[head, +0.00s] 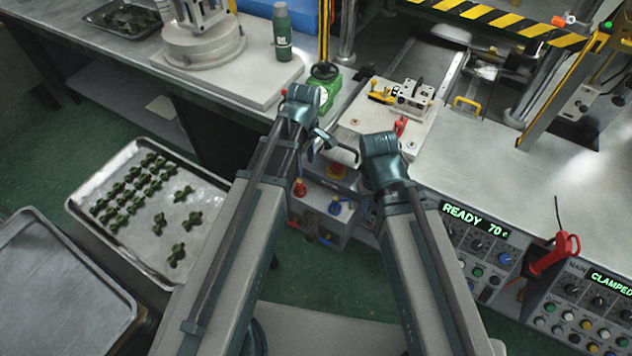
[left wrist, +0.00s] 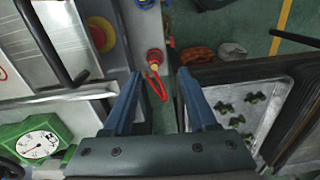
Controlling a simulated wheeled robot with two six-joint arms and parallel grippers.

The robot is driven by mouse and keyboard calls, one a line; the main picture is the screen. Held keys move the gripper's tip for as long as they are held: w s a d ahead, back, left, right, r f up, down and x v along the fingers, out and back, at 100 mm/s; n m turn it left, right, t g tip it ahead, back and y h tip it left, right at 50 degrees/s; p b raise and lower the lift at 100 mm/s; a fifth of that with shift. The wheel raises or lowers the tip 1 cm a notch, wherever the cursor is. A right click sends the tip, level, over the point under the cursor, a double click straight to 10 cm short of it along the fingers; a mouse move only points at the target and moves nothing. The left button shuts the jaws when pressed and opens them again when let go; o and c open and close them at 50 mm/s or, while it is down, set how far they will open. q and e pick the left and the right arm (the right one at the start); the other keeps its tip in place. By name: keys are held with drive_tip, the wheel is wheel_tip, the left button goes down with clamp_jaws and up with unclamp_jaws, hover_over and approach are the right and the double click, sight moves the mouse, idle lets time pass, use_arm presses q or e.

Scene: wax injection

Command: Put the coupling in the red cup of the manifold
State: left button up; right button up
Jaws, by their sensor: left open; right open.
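The manifold (head: 322,210) is a grey box low at the front of the bench. Its red cup (head: 299,188) is at the left of the top, near an orange fitting (head: 335,204). A red and yellow fitting (left wrist: 155,57) with a red loop shows ahead of my left gripper (left wrist: 160,76) in the left wrist view. That gripper is open and empty, and it also shows in the head view (head: 322,142), above the manifold. My right gripper (head: 382,150) is open to its right; its fingers are mostly hidden. I cannot pick out the coupling for certain.
A tray (head: 215,185) with several green parts stands at the left, near an empty tray (head: 60,285). A bench plate (head: 425,125) with a clamp lies behind my grippers. A red clamp-like tool (head: 560,252) hangs by the control panels at the right.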

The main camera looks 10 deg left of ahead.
use_arm(q)
drive_tip(key=s+d+m+y, duration=0.1)
drive_tip(key=s+d+m, duration=0.6)
drive_tip(key=s+m, duration=0.5)
drive_tip(key=m, duration=0.5)
drive_tip(key=shift+d, duration=0.4)
